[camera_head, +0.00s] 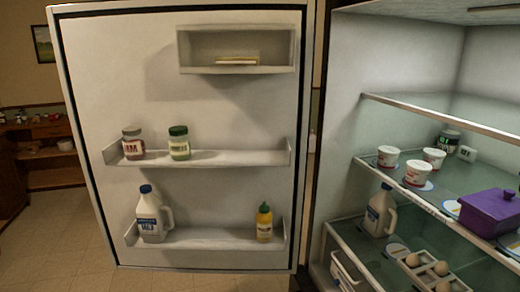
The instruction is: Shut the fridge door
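The fridge door (230,105) stands wide open on the left, its inner side facing me. The fridge interior (400,60) is open on the right, with the door's hinge side near the middle of the view. The door carries a small upper bin (240,70) with a flat yellowish item, a middle shelf (215,158) with two jars, and a lower shelf (205,240) with a milk jug (150,218) and a yellow bottle (264,224). Neither of my grippers is in view.
Inside the fridge are several white tubs (417,174), a purple box (488,212), another milk jug (379,213) and eggs in a holder (441,268). A wooden shelf unit (50,150) stands behind the door at far left. The tiled floor (60,240) beside the door looks clear.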

